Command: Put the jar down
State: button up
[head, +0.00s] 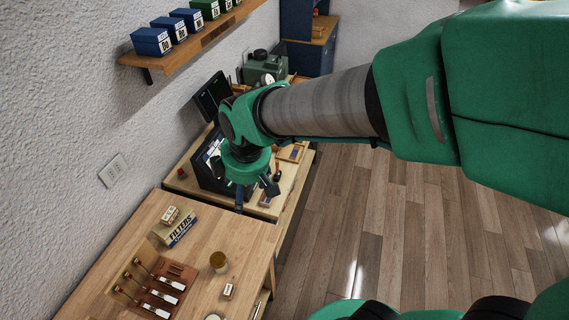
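A small round amber-brown jar (219,263) stands upright on the near wooden bench (215,228), right of a brown rack. My gripper (256,191) points downward over the gap between the two benches, beyond the jar and apart from it. Its two dark fingers are spread, and I see nothing held between them.
The brown rack (178,275) holds several vials. A filters box (177,228), a small block (228,290) and a round white dish (215,317) are on the near bench. A dark monitor (212,95) and green machine (264,67) stand farther back. Wooden floor lies right.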

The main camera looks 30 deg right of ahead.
jog(key=s+d+r+m+t, duration=0.2)
jog(key=s+d+r+m, duration=0.6)
jog(key=s+r+m, duration=0.3)
jog(key=shift+s+r+m+h, duration=0.3)
jog(key=shift+s+r, duration=0.05)
jog(key=shift+s, duration=0.9)
notch_tip(320, 180, down, 13)
jog(key=b, duration=1.2)
jog(key=shift+b, duration=0.4)
jog(key=shift+r, duration=0.15)
